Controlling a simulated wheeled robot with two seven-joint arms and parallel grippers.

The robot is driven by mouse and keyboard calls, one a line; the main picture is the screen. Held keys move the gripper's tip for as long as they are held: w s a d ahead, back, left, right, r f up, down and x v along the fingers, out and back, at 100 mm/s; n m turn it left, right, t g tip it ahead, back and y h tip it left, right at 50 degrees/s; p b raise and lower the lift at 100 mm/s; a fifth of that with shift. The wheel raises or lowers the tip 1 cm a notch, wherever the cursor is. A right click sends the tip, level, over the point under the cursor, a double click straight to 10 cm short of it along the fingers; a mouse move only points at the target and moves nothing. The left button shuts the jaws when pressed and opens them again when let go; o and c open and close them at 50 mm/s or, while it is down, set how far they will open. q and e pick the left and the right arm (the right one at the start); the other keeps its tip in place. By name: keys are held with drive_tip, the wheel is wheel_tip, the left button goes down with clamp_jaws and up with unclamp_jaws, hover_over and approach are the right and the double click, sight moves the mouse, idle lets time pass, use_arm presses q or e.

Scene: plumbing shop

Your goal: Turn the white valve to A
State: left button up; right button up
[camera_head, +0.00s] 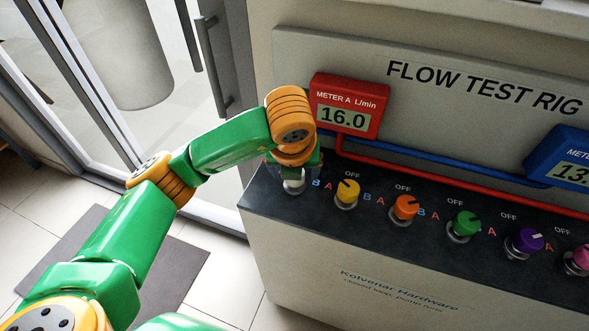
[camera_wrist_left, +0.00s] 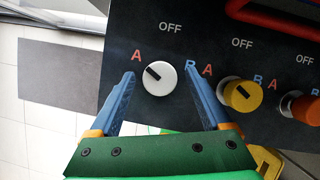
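The white valve (camera_wrist_left: 160,80) is a round knob on the dark panel top, leftmost in its row. In the left wrist view its dark pointer mark points up-left, toward the red A label (camera_wrist_left: 137,55). The blue B label (camera_wrist_left: 189,65) is to its right. In the head view the white valve (camera_head: 294,187) shows below my left gripper (camera_head: 293,170), partly hidden. In the left wrist view the two blue fingers of my left gripper (camera_wrist_left: 159,73) are spread, one on each side of the knob, with gaps visible. My right gripper is not in view.
A yellow knob (camera_head: 347,193) and an orange knob (camera_head: 404,207) stand to the right, followed by green, purple and pink ones. The red meter A (camera_head: 347,105) reads 16.0. A blue meter (camera_head: 560,160) is cut off at right. Red and blue pipes run behind the knobs.

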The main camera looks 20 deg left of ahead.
use_arm(q)
drive_tip(key=p+v, duration=0.1)
drive_tip(key=v, duration=0.6)
idle(0.4)
